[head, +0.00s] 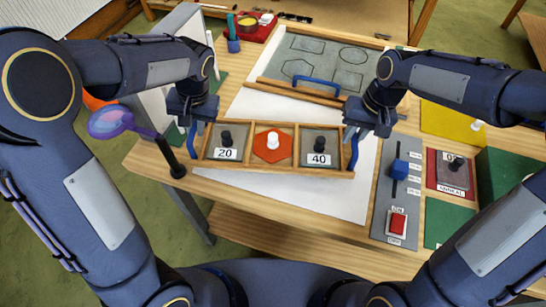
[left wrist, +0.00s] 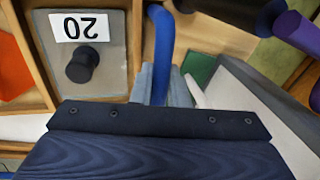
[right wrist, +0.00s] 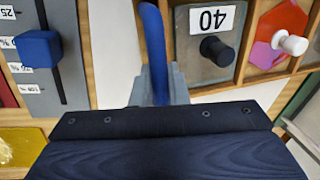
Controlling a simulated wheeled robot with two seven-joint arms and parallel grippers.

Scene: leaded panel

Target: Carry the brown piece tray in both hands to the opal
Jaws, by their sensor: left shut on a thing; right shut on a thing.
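The brown piece tray (head: 272,168) is wooden, with three compartments. Its left one holds a grey piece with a black knob marked 20 (head: 226,140), the middle a red hexagon (head: 272,147) with a white knob, and the right a grey piece marked 40 (head: 319,142). My left gripper (head: 194,138) is shut on the tray's left blue handle (left wrist: 159,50). My right gripper (head: 352,137) is shut on its right blue handle (right wrist: 155,45). The tray looks level over the white sheet; I cannot tell whether it touches the table. I cannot identify the opal for certain.
Behind the tray lie a wooden bar and a grey board (head: 320,62) with outlined shapes and a blue handle. To the right are a slider panel (head: 382,215) with a red switch, a yellow sheet (head: 450,122) and green blocks.

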